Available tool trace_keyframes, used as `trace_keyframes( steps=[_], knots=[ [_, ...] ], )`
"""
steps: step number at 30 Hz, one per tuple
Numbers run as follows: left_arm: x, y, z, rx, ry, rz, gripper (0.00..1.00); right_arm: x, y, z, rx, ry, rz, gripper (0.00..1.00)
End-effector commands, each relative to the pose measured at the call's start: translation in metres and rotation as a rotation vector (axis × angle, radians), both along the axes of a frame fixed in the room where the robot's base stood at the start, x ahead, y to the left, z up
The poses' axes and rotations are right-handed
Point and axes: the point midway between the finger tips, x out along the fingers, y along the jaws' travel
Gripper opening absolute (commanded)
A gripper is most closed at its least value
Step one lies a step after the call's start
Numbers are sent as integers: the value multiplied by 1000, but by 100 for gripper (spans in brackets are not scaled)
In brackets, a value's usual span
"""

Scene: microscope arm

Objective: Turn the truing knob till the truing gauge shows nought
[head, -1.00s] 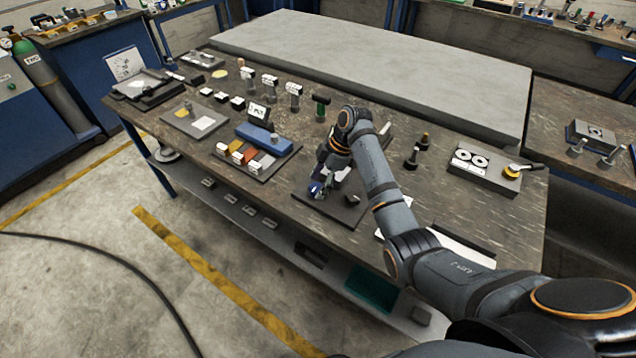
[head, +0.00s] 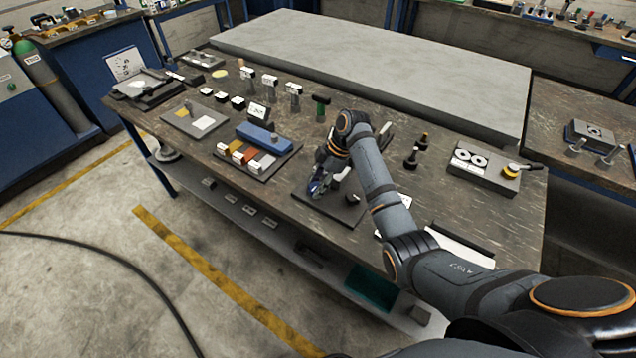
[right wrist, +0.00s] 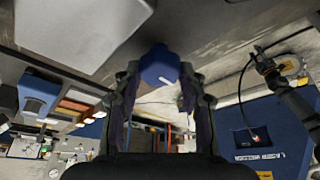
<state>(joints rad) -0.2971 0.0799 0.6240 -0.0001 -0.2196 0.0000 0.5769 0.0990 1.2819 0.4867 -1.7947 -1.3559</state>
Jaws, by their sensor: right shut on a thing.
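My right gripper (head: 317,187) is low over a dark plate (head: 312,202) near the front edge of the bench. In the right wrist view its fingers (right wrist: 160,88) are closed around a blue knob (right wrist: 160,66), which I take to be the truing knob. In the head view the fingers mostly cover it. A small black knob (head: 352,198) stands on the same plate, to the right of the gripper and apart from it. I cannot make out a truing gauge reading in either view. My left gripper is not in view.
A blue block (head: 263,136) and a tray of coloured pieces (head: 246,158) are left of the gripper. A small display (head: 258,111) stands behind them.

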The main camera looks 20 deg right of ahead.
Motion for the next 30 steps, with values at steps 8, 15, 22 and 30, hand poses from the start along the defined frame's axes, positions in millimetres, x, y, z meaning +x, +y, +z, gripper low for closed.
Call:
trace_keyframes(
  steps=[8, 15, 22, 30],
  knots=[
    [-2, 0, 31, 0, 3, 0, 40, -2, 0, 6, 0, 4, -140, 10],
    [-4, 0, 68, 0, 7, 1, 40, -4, 2, 7, 1, 5, -354, 10],
    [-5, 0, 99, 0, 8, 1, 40, -5, 3, 6, 1, 4, -574, 10],
    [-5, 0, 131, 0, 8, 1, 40, -6, 4, 6, 1, 4, -831, 10]
  ],
)
